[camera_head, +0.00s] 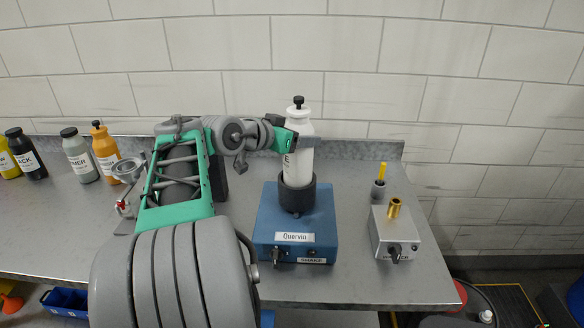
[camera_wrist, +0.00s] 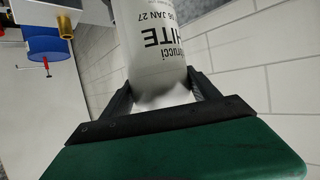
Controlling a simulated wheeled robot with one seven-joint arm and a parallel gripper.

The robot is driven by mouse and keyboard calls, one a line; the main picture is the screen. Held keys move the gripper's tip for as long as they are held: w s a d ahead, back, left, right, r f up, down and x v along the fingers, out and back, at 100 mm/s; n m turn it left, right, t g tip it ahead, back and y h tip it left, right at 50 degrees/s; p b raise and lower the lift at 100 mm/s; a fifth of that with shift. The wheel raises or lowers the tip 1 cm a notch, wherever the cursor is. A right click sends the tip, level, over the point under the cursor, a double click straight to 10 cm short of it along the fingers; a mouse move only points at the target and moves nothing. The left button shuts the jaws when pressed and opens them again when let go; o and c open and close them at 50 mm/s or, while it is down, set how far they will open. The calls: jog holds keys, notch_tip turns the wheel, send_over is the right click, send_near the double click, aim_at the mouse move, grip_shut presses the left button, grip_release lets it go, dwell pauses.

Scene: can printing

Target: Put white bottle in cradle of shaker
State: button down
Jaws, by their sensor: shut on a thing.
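The white bottle (camera_head: 299,152) with a black cap stands upright over the blue shaker (camera_head: 296,222). Its lower end is at the dark round cradle (camera_head: 297,194) on top of the shaker; I cannot tell whether it rests on the cradle's floor. My gripper (camera_head: 297,141) is shut on the bottle's upper body from the left. In the wrist view the bottle (camera_wrist: 158,50), with "HITE" lettering, sits between the two fingers of my gripper (camera_wrist: 162,90). The cradle does not show clearly in the wrist view.
A grey box (camera_head: 396,236) with a brass fitting stands right of the shaker, with a small cup (camera_head: 378,188) holding a yellow item behind it. An orange bottle (camera_head: 105,152), a grey-green bottle (camera_head: 79,156) and a black bottle (camera_head: 26,155) stand at left. A tiled wall is behind.

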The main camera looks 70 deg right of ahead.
aim_at(297, 155)
jog(key=shift+f, duration=2.55)
jog(key=shift+f, duration=0.2)
jog(key=shift+c, duration=0.9)
grip_release()
jog(key=shift+f, duration=0.1)
